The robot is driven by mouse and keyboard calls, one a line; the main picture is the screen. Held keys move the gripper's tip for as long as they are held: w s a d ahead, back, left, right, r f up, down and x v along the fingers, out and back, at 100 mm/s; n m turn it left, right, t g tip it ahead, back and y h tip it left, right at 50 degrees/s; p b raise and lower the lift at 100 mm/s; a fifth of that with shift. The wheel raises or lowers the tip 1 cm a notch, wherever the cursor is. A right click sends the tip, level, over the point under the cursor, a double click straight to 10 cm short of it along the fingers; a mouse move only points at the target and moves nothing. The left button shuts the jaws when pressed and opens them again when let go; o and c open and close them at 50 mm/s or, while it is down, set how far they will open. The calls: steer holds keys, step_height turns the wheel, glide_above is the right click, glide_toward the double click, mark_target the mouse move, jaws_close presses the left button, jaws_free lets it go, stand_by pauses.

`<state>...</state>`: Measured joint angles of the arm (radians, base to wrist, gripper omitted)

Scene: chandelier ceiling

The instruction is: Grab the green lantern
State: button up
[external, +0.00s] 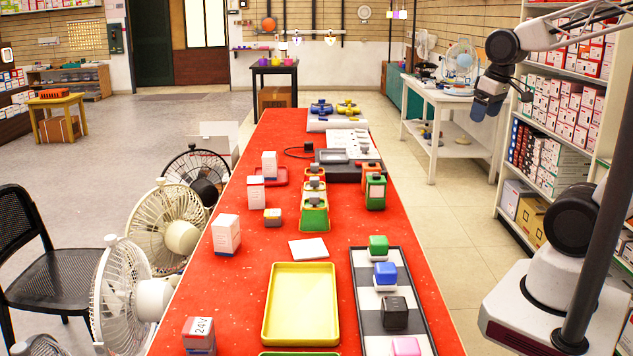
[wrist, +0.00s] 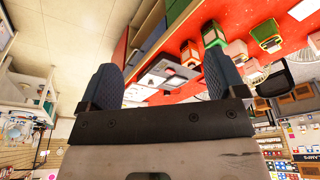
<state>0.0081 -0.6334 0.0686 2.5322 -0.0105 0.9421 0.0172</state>
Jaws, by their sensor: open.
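A green lantern-like box (external: 375,192) with a dark top and pale front panel stands upright on the red table, right of its middle. It also shows in the wrist view (wrist: 213,36), right of centre near the top. A second green box (external: 314,216) with yellowish edges stands left of it in a middle row; I cannot tell for certain which is the lantern meant. My gripper (external: 487,106) hangs in the air to the right of the table, well apart from both. In the wrist view its two blue-grey fingers (wrist: 163,72) are spread wide with nothing between them.
An orange box (external: 371,171) stands just behind the green lantern. A dark tray (external: 365,268) with coloured blocks and a yellow tray (external: 300,300) lie nearer. A white side table (external: 440,97) and shelves (external: 555,150) flank my arm.

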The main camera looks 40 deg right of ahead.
steer(key=w+d+f+n+t, duration=0.1)
steer(key=w+f+n+t, duration=0.15)
steer(key=w+f, duration=0.45)
steer(key=w+d+f+n+t, duration=0.1)
steer(key=w+f+t, duration=0.25)
steer(key=w, duration=0.75)
steer(key=n+t+y, duration=0.1)
steer(key=n+y, duration=0.5)
steer(key=y, duration=0.4)
glide_toward(375, 193)
steer(key=w, duration=0.1)
steer(key=w+r, duration=0.1)
steer(key=shift+w+d, duration=0.2)
steer(key=shift+w, duration=0.05)
steer(key=shift+w, duration=0.1)
steer(key=shift+x, duration=1.25)
